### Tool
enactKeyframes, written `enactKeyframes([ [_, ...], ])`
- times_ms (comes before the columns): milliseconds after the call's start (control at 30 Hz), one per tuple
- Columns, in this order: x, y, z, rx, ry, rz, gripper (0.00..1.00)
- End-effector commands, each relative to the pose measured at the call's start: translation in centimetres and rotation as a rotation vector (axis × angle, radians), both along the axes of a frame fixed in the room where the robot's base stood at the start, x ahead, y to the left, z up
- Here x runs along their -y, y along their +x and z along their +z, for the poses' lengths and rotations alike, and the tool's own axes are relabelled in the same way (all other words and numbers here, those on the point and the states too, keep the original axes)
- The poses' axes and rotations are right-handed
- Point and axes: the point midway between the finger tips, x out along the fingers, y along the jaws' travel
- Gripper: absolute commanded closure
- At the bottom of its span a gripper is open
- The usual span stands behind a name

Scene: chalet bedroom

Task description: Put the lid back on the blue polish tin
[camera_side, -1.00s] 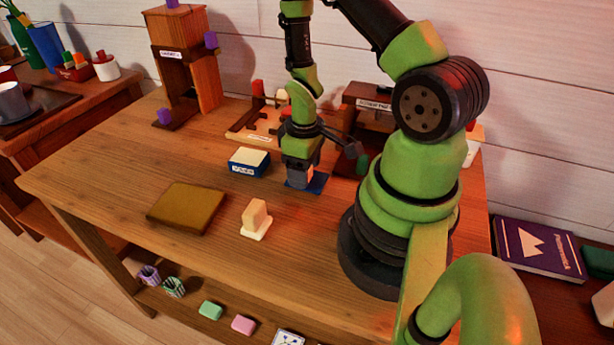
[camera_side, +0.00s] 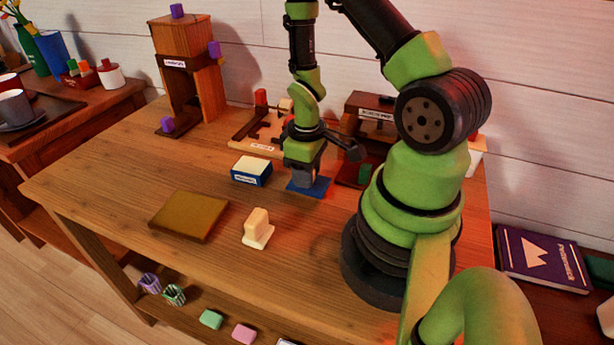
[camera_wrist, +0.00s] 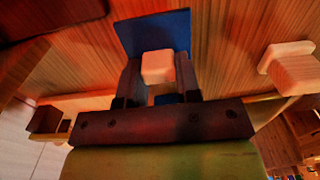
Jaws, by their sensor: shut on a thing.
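The blue polish tin (camera_side: 251,172) is a box with a pale top and a white label, on the table left of my gripper. The lid (camera_side: 322,188) is a flat blue square directly below my gripper (camera_side: 304,182). In the wrist view the lid (camera_wrist: 155,28) has a pale knob (camera_wrist: 158,66), and my gripper (camera_wrist: 158,75) is shut on that knob. The lid looks level and at or very near the table; I cannot tell if it touches. My fingers hide part of it. The tin is not clearly seen in the wrist view.
A pale upright block on a base (camera_side: 257,229) and a flat olive-brown slab (camera_side: 188,215) lie nearer the front. Behind are a wooden tray with pieces (camera_side: 262,146), a labelled dark box (camera_side: 372,110) and a tall wooden stand (camera_side: 190,70). The table's left side is clear.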

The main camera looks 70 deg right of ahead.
Motion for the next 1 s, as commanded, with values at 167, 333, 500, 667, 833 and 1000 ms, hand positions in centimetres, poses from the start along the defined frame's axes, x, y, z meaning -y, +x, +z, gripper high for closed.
enactKeyframes([
  [167,0.1,0.1,2.6,0.006,-0.004,0.000,0.91],
  [333,0.1,0.1,5.5,0.007,-0.004,0.000,0.91],
  [500,0.0,0.1,7.6,0.004,-0.003,0.001,0.91],
  [667,0.2,1.0,8.4,0.002,-0.002,0.005,0.91],
  [833,0.5,4.9,8.4,0.002,-0.002,0.025,0.91],
  [1000,0.3,9.3,8.4,0.001,-0.002,0.044,0.91],
])
